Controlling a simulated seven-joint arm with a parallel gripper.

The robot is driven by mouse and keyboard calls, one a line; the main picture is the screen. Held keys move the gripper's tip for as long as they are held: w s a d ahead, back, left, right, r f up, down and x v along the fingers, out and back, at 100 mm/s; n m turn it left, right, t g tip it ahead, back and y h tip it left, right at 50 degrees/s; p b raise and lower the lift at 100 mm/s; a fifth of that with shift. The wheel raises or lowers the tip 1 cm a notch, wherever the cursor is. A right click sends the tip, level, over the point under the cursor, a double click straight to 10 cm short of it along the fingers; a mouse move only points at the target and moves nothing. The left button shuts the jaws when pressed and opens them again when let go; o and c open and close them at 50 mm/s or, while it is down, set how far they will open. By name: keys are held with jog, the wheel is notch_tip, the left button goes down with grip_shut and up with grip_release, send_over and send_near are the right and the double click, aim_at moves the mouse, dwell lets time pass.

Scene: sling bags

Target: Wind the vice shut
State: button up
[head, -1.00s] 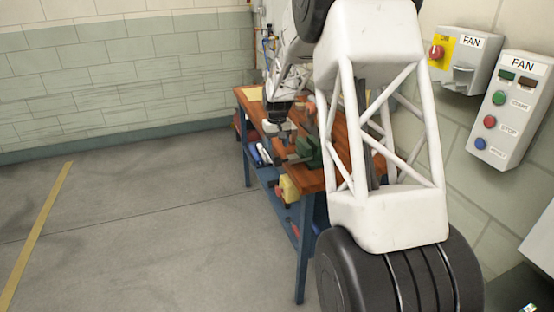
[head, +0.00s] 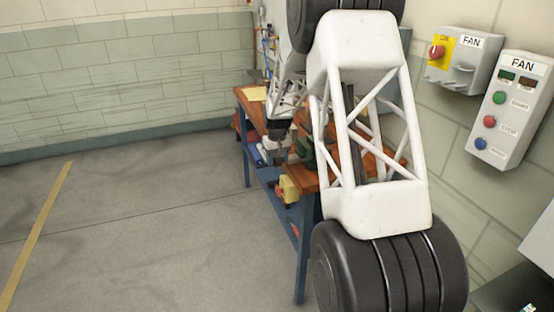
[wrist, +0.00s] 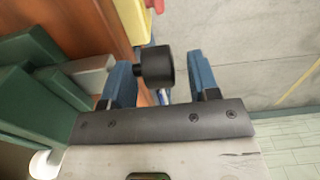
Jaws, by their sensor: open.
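The green vice (head: 307,153) sits on the near end of the wooden workbench, partly hidden behind my arm. In the wrist view its green body (wrist: 35,85) fills the left side, with a grey metal part (wrist: 88,73) jutting from it toward my gripper. A black cylindrical knob (wrist: 155,66) on a thin neck shows between my two blue fingers. My gripper (wrist: 161,70) is open, with a finger on each side of the knob. A gap shows on the right, while the left finger overlaps the neck; contact cannot be told. In the head view my gripper (head: 279,147) is beside the vice.
The orange-brown bench top (head: 250,108) stands on blue legs. A yellow box with a red button (head: 288,188) hangs on its front side. Items lie on the lower shelf. Fan control boxes (head: 510,108) are on the right wall. The floor left of the bench is clear.

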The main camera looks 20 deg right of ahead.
jog(key=c, duration=0.9)
jog(key=shift+s+t, duration=0.15)
jog(key=shift+t, duration=0.45)
jog(key=shift+s+t, duration=0.2)
jog(key=shift+t, duration=1.1)
jog(key=shift+s+f+t, duration=0.1)
jog(key=shift+t, duration=1)
jog(key=shift+s+f+t, duration=0.15)
jog(key=shift+f+t, duration=0.05)
jog(key=shift+t, duration=1)
jog(key=shift+s+f+t, duration=0.15)
jog(key=shift+t, duration=1.05)
jog(key=o, duration=0.9)
jog(key=shift+s+r, duration=0.1)
